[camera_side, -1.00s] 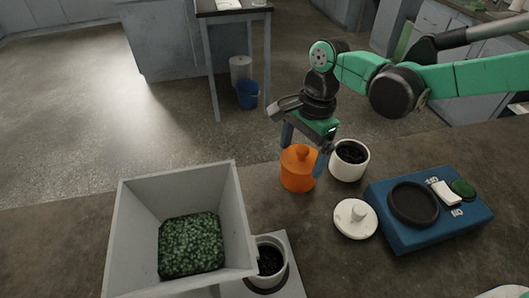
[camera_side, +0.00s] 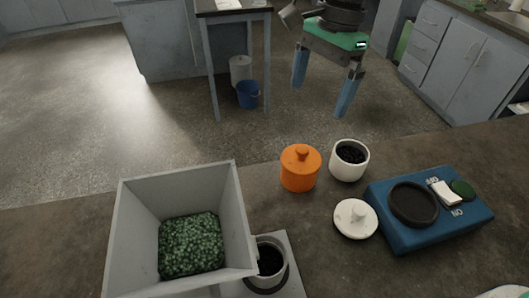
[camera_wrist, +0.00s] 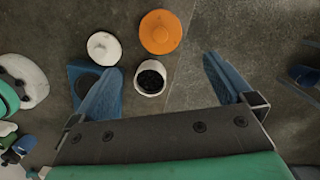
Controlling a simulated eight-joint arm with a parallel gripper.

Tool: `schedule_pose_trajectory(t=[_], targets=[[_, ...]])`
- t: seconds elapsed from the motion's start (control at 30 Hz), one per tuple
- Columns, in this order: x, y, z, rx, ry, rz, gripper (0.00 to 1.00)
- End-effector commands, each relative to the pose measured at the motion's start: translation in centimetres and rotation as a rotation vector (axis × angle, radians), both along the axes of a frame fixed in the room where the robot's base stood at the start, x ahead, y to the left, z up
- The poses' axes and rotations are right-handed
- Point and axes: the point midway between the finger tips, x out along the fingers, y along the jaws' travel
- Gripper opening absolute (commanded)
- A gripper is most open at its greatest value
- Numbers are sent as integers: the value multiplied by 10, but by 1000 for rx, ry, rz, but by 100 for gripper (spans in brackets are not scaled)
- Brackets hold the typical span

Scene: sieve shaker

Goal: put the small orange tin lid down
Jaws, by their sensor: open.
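The small orange lid (camera_side: 302,153) with its round knob sits on the orange tin (camera_side: 298,179) on the bench. In the wrist view the orange lid (camera_wrist: 161,31) shows from above. My gripper (camera_side: 322,98) is open and empty, raised well above the bench and clear of the tin. In the wrist view its two blue fingers are spread wide, with nothing between the tips (camera_wrist: 162,75) but a view down to the bench.
An open white tin (camera_side: 349,161) with dark contents stands right of the orange tin. A white lid (camera_side: 355,219) lies in front of it. A blue device (camera_side: 428,215) with a round dark plate is at right. A grey hopper (camera_side: 130,232) with green granules stands at left, beside a small cup (camera_side: 271,266).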

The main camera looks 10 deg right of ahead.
Motion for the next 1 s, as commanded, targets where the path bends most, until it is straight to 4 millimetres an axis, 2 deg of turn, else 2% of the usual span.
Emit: schedule_pose_trajectory(t=[0.13, 0.23, 0.43, 0.6, 0.7, 0.83, 1.0], targets=[[0, -4, 10, 2, -10, 14, 100], [-3, -19, 15, 10, -64, 77, 100], [-27, -81, 18, -25, -315, 393, 100], [-58, -131, 2, -170, -526, 718, 100], [-75, -152, -12, -278, -605, 881, 100], [-89, -169, -27, -391, -657, 1029, 100], [-95, -176, -35, -455, -674, 1110, 100]])
